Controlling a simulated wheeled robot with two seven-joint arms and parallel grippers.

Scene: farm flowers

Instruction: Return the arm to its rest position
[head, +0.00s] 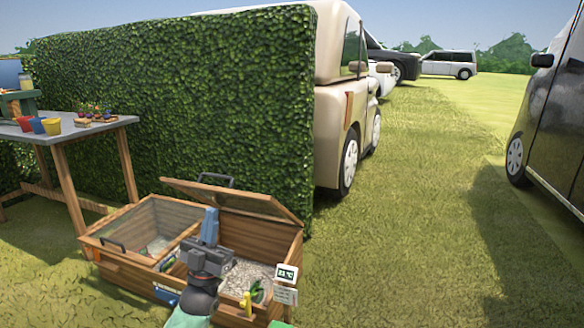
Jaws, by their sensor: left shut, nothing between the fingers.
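My left gripper (209,228) is in front of a wooden box with two compartments. It points up and away, with its blue fingers closed together and nothing between them. The wooden box (140,272) stands on the grass, with a hinged lid (232,196) raised over its right compartment. My gripper covers part of the middle divider and the right compartment. I cannot tell from this view how far above the box it is. My right gripper is not in view.
A small display (287,273) sits on the box's right edge. A grey table (62,133) with colored cups (38,125) stands at the left. A hedge (180,100) rises behind the box. Parked cars include a beige one (331,110) and a dark one (550,130). Open grass lies right.

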